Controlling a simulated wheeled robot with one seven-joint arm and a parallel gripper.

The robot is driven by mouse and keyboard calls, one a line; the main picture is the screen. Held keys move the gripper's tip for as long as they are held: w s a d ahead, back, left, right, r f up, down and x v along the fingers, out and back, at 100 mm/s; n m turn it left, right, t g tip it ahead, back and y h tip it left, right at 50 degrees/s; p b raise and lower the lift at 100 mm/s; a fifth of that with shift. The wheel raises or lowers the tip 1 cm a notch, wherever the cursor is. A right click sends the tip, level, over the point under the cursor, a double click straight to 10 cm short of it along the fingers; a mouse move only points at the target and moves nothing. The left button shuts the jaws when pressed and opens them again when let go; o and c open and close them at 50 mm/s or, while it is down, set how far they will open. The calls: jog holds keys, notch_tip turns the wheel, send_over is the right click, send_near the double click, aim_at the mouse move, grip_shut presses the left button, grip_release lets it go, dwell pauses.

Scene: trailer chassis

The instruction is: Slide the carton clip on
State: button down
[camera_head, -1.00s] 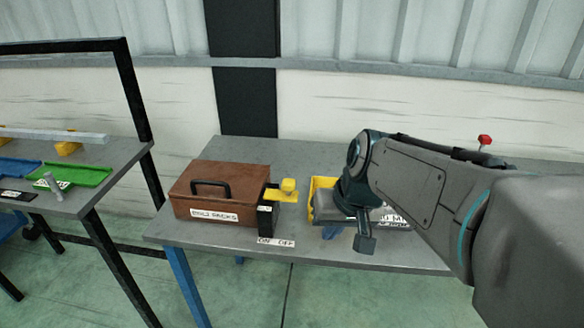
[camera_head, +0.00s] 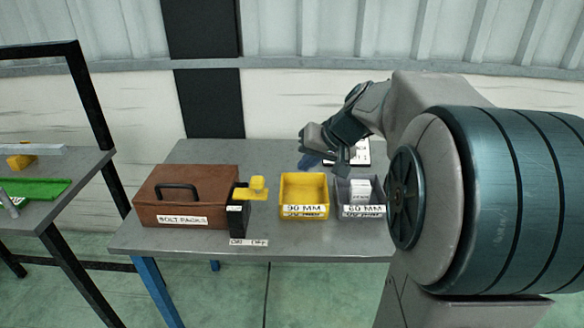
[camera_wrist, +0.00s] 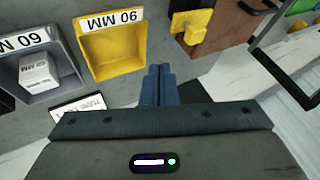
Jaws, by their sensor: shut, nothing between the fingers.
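My gripper (camera_head: 309,161) is behind the yellow bin in the head view, above the table. In the wrist view its blue fingers (camera_wrist: 158,82) are together and empty, apart from both clip and carton.
The yellow bin labelled 90 MM (camera_head: 304,211) looks empty. A brown lidded box labelled BOLT PACKS (camera_head: 186,207) with a black handle stands at the left. A white printed card (camera_wrist: 75,107) lies near the grey bin. A second table (camera_head: 58,212) stands further left.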

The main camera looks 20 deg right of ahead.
jog(key=w+a+f+p, duration=0.1)
jog(key=w+a+f, duration=0.4)
jog(key=a+f, duration=0.1)
jog(key=shift+w+a+f+p, duration=0.3)
jog(key=shift+w+a+f, duration=0.1)
jog(key=shift+f, duration=0.15)
